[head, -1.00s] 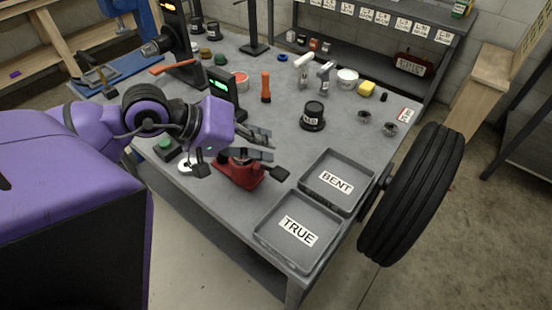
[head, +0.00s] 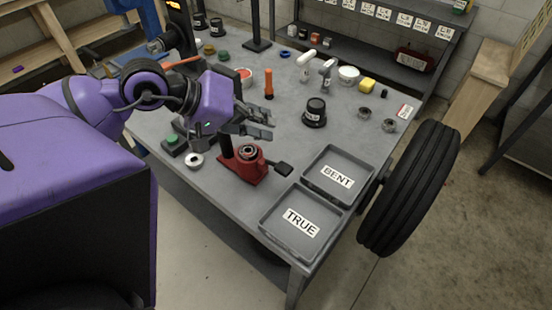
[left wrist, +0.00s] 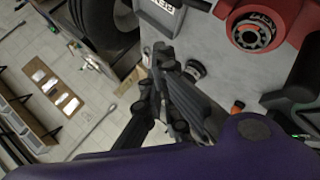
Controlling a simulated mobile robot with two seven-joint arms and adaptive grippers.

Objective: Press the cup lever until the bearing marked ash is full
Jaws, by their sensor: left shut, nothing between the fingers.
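A red greasing base (head: 243,170) sits on the bench in front of the trays, with a bearing (head: 248,152) on top. A black upright part (head: 227,146), seemingly the cup lever, stands raised at the base's left. A black block (head: 283,168) sticks out at its right. My left gripper (head: 268,122) is shut and empty, above and behind the base, touching nothing visible. It also shows in the left wrist view (left wrist: 163,55). My right gripper is out of view.
Grey trays marked BENT (head: 337,199) and TRUE (head: 299,250) lie front right, beside a tyre (head: 410,188). A loose bearing (head: 195,161) lies left of the base near a green button (head: 172,140). A black tub (head: 314,112) and an orange torch (head: 268,84) stand behind.

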